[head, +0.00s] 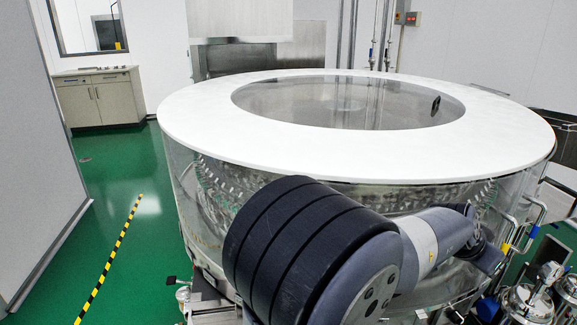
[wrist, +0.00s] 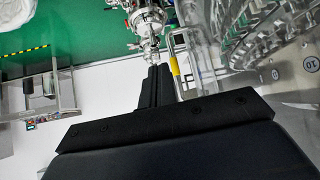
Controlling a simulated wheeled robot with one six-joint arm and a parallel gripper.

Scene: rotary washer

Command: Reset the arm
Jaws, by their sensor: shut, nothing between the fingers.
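My gripper (wrist: 158,70) shows in the wrist view as two narrow black fingers side by side beyond a wide black body. The fingers are shut, with nothing between them. The rotary washer (head: 355,157) fills the middle of the head view, a large round machine with a white ring top and clear side walls. My arm lies across its front and reaches to the right. The fingers cannot be made out in the head view. In the wrist view the washer's clear wall and metal base (wrist: 288,88) are to the right of the fingers, apart from them.
Metal vessels and fittings (head: 535,297) stand at the lower right, and also beyond the fingertips in the wrist view (wrist: 147,22). A yellow-marked metal handle (wrist: 174,66) is close right of the fingers. Green floor (head: 150,205) is open at left, beside a grey panel (head: 38,160).

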